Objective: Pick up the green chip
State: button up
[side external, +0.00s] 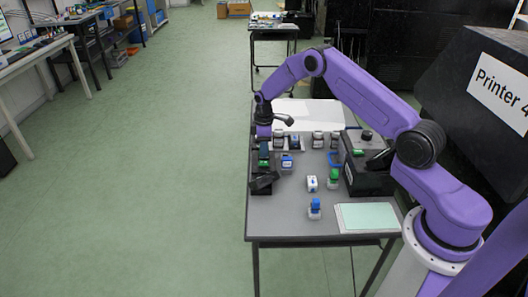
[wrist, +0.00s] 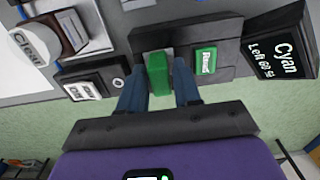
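A green chip (wrist: 158,75) stands in a dark holder (wrist: 226,34) in the wrist view, between my two blue fingers. My gripper (wrist: 160,88) points at the holder with one finger on each side of this chip, and narrow gaps seem to show beside it. A second green chip (wrist: 205,61) with a small white label sits in the same holder to the right. In the side view my gripper (side external: 264,138) is low over the left edge of the table, above the dark holder (side external: 263,166). Its fingertips are too small to make out there.
A black "Cyan" sign (wrist: 283,45) stands right of the holder. A dark block with a white label (wrist: 85,88) and a "Clear" bottle (wrist: 34,42) are to the left. Several bottles, one with a green part (side external: 334,178), stand on the grey table (side external: 275,220). A black box (side external: 368,178) is at right.

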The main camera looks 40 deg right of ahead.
grip_shut()
jog(key=shift+r, duration=0.45)
notch_tip(320, 180, up, 2)
jog(key=shift+r, duration=0.1)
jog(key=s+a+r, duration=0.2)
jog(key=s+r, duration=1.1)
jog(key=s, duration=0.1)
jog(key=shift+a, duration=0.1)
dwell(0.3)
